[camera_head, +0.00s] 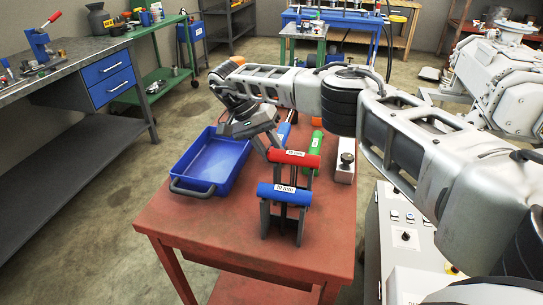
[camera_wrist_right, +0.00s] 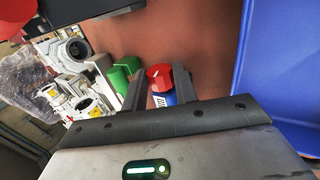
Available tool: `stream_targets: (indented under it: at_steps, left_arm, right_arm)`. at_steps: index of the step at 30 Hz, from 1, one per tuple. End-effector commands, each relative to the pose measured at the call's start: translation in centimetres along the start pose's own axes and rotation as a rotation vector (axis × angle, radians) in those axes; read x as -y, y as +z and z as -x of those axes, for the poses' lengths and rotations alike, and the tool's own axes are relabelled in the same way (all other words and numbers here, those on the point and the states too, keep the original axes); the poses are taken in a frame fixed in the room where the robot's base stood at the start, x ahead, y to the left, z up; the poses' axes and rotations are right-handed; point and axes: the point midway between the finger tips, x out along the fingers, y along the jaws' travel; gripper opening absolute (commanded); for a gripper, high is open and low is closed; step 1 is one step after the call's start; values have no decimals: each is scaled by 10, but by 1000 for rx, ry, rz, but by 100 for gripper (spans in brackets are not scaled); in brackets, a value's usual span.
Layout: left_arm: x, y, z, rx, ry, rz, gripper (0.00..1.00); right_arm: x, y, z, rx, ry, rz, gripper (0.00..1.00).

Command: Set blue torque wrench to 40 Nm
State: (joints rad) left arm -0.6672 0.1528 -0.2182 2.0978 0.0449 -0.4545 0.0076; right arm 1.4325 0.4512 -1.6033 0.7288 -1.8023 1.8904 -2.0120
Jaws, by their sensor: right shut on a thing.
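The gripper is shut on this end of the wrench. The scale reading is too small to read. My left gripper is not in view.
A blue tray (camera_head: 190,175) stands left of the gripper. A dark rack with a labelled red bar (camera_head: 293,158) and a labelled blue bar (camera_head: 284,195) stands in front. A green handle (camera_head: 316,142) and a pale box (camera_head: 344,172) are to the right. The table's front left (camera_head: 185,222) is clear.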

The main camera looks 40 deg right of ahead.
Motion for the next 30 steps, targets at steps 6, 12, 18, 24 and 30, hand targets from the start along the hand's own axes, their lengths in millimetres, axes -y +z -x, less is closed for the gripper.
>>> stream_targets:
  at_steps: [6, 12, 18, 24, 30]
  left_arm:
    - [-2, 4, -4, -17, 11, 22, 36]
    - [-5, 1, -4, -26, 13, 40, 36]
    - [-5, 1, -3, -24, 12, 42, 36]
    - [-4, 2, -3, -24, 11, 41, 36]
    - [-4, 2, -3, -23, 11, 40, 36]
  right_arm:
    - [3, 0, -1, -1, 67, 1, 6]
    - [1, 0, 0, 0, 87, 1, 6]
    - [1, 0, 0, 0, 87, 2, 6]
    - [1, 0, 0, -1, 86, 2, 51]
    - [1, 0, 0, 0, 86, 2, 51]
